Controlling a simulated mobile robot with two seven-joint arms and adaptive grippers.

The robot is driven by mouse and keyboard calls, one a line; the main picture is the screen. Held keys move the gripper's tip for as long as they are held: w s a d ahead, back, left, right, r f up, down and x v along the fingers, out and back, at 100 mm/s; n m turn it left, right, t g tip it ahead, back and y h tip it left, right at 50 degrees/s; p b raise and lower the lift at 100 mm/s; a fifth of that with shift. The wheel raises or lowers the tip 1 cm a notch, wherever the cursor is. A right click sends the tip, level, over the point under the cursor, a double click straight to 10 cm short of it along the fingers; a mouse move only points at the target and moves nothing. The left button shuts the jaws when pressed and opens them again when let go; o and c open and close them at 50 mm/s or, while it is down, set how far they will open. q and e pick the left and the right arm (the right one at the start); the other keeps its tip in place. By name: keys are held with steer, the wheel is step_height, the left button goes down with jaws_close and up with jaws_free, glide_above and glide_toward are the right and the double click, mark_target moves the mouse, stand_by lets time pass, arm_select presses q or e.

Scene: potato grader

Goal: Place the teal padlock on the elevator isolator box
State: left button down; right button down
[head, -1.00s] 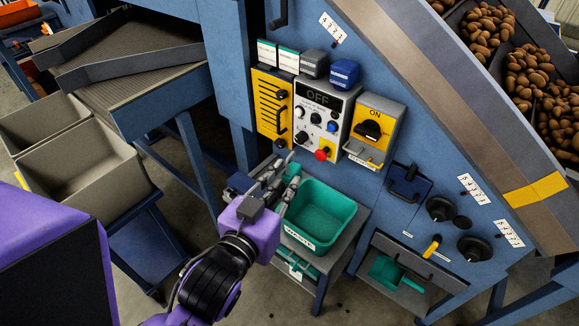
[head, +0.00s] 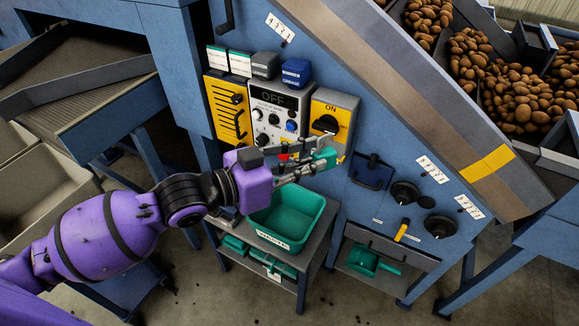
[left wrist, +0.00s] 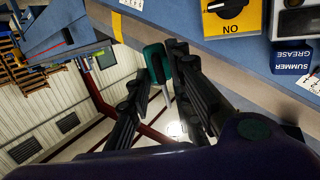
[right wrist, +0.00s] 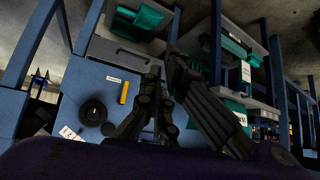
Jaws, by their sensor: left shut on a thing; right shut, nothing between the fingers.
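The teal padlock (head: 327,157) is held at the fingertips of my left gripper (head: 314,163), in front of the lower edge of the elevator isolator box (head: 345,104). The box is yellow-faced, with a black rotary knob and "ON" above it. The padlock and fingers hide the box's lower part; I cannot tell whether they touch it. My right gripper (right wrist: 160,85) is shut and empty, seen only in the right wrist view.
The control panel (head: 272,97) with an "OFF" display and a yellow slotted board (head: 221,112) are left of the box. A teal bin (head: 312,208) stands on a grey cart below. A dark blue holder (head: 371,172) and black knobs (head: 404,194) are to the right.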

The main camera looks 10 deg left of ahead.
mark_target(327, 154)
arm_select(q)
steer(key=shift+w+d+r+m+g+h, duration=0.3)
steer(key=shift+w+d+m+g+h, duration=0.15)
steer(key=shift+d+m+g, duration=0.2)
steer(key=shift+w+d+r+g, duration=0.15)
steer(key=shift+d+g, duration=0.05)
steer(key=shift+g, duration=0.05)
steer(key=shift+w+d+r+m+g+h, duration=0.1)
steer(key=shift+w+d+m+g+h, duration=0.05)
steer(key=shift+d+m+g+h, duration=0.2)
steer(key=shift+w+d+r+m+g+h, duration=0.1)
steer(key=shift+d+m+g+h, duration=0.1)
steer(key=shift+d, duration=0.25)
steer(key=shift+w+d+g, duration=0.1)
steer(key=shift+w+g, duration=0.1)
steer(key=shift+g, duration=0.05)
arm_select(e)
steer(key=shift+w, duration=0.15)
